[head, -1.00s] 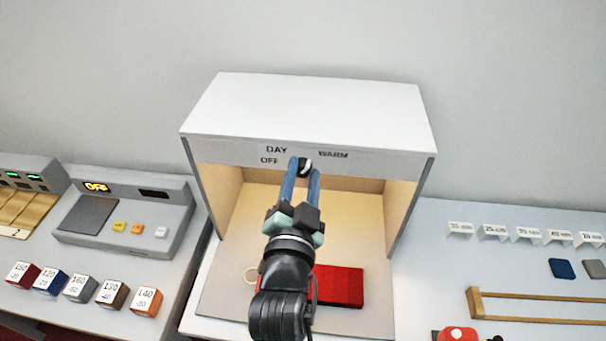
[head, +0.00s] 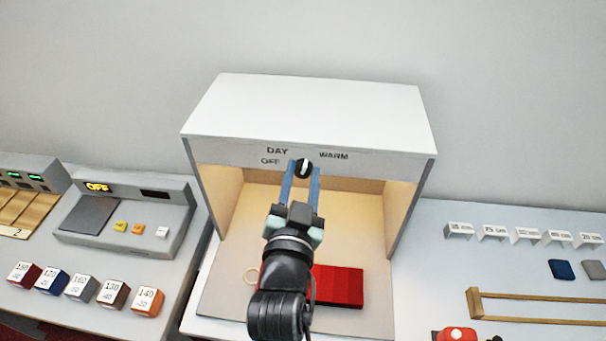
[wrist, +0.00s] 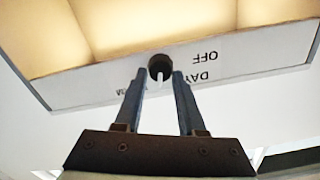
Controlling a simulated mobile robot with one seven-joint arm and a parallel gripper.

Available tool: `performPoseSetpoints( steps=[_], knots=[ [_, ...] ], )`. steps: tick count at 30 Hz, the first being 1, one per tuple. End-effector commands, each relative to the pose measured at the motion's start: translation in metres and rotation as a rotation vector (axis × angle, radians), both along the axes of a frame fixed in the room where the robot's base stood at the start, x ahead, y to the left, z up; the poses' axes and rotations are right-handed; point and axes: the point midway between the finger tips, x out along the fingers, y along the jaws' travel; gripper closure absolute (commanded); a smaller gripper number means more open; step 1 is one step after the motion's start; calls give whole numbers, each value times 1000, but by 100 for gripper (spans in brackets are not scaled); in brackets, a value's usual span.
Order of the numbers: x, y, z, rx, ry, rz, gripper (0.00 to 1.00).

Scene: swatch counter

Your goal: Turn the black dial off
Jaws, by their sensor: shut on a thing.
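The black dial (head: 304,167) with a white pointer is on the front top panel of the light booth (head: 310,110). The labels OFF and DAY are to its left and WARM to its right. My gripper (head: 303,171) has its two blue-grey fingers on either side of the dial and is shut on it. In the wrist view, upside down, the dial (wrist: 159,66) sits between the fingertips. Its white pointer is near upright on the panel, between DAY and WARM. The booth interior glows warm yellow.
A red block (head: 338,286) lies on the booth floor beside my arm. A grey device (head: 125,215) with an OFF display and several numbered cubes are at left. A wooden frame (head: 540,321) and small label stands are at right.

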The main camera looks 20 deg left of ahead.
Motion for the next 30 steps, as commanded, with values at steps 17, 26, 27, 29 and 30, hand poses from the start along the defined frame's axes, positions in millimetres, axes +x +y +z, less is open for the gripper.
performPoseSetpoints(
  steps=[17,26,27,29,30],
  knots=[
    [-1,4,2,-530,-152,-1,100],
    [-2,7,1,-802,-231,1,100],
    [-2,7,1,-840,-242,1,100],
    [-2,7,1,-895,-257,1,100],
    [-2,7,1,-931,-267,0,100]
  ],
)
